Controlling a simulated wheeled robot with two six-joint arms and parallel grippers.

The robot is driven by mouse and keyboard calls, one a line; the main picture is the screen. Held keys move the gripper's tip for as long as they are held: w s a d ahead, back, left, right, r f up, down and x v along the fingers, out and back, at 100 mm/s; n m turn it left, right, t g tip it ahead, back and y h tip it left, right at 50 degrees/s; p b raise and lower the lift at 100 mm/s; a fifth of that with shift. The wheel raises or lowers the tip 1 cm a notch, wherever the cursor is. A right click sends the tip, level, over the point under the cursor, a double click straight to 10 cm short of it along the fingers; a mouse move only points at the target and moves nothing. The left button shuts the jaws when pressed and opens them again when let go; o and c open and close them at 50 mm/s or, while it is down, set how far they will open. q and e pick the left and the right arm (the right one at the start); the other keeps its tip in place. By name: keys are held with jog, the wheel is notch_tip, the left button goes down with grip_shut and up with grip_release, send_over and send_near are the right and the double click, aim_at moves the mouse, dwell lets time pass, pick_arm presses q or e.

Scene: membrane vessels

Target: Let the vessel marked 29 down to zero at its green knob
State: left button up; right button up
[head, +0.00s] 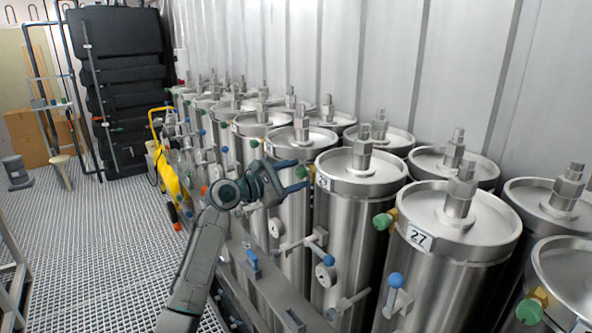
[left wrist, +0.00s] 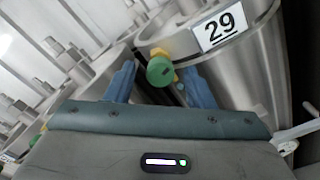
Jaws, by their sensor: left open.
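The vessel marked 29 (head: 345,225) is a tall steel cylinder with a white number plate, in the middle of the head view. Its plate also shows in the left wrist view (left wrist: 221,26). Its green knob (left wrist: 160,71), on a brass fitting, sits near the rim beside the plate. My left gripper (head: 302,179) is open at this knob, its blue fingers pointing toward it. In the left wrist view the knob appears between the two fingertips (left wrist: 158,72), with gaps showing on both sides. In the head view the fingers partly hide the knob. My right gripper is not in view.
Vessel 27 (head: 450,265) stands nearer on the right, with its own green knob (head: 383,221) and a blue-handled valve (head: 396,281). Small gauges and valves stick out in front of the vessels. Grating floor (head: 90,240) is open at left.

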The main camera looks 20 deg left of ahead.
pick_arm(q)
jog(key=shift+w+d, duration=0.2)
jog(key=shift+w, duration=0.05)
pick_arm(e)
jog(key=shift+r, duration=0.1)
pick_arm(q)
jog(key=c, duration=1)
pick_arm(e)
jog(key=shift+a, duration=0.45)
